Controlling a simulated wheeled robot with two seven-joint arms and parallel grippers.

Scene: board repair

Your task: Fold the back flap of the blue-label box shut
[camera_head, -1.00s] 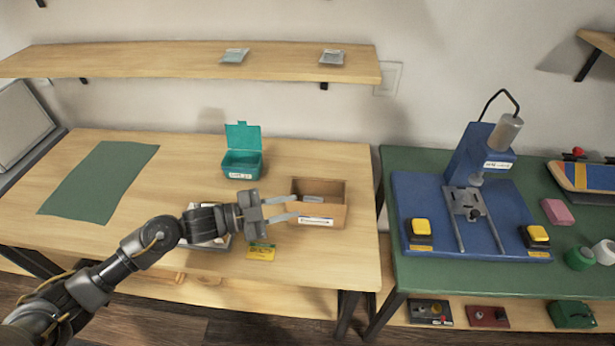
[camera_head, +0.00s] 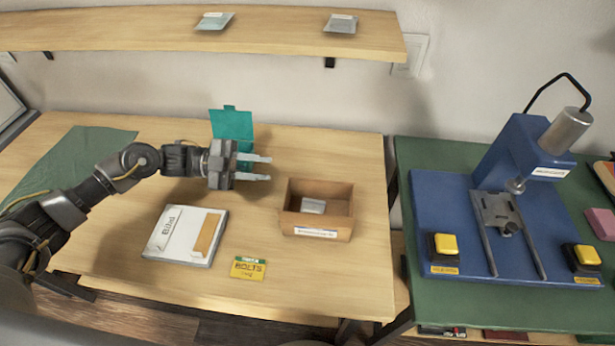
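The cardboard box with the blue-marked label (camera_head: 289,224) stands on the wooden table, right of centre. Its top is open and a small grey-silver item (camera_head: 312,206) lies inside. The label is on its front wall. I cannot clearly make out a separate back flap; the back edge stands upright. My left gripper (camera_head: 268,168) is open and empty, its two fingers pointing right. My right gripper is not in view.
The teal container's raised lid (camera_head: 232,126) shows behind my gripper. A white box (camera_head: 176,236) and a yellow bolts card (camera_head: 248,268) lie in front. A shelf (camera_head: 270,32) hangs above. A blue press (camera_head: 450,215) stands on the green table (camera_head: 420,165) at right.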

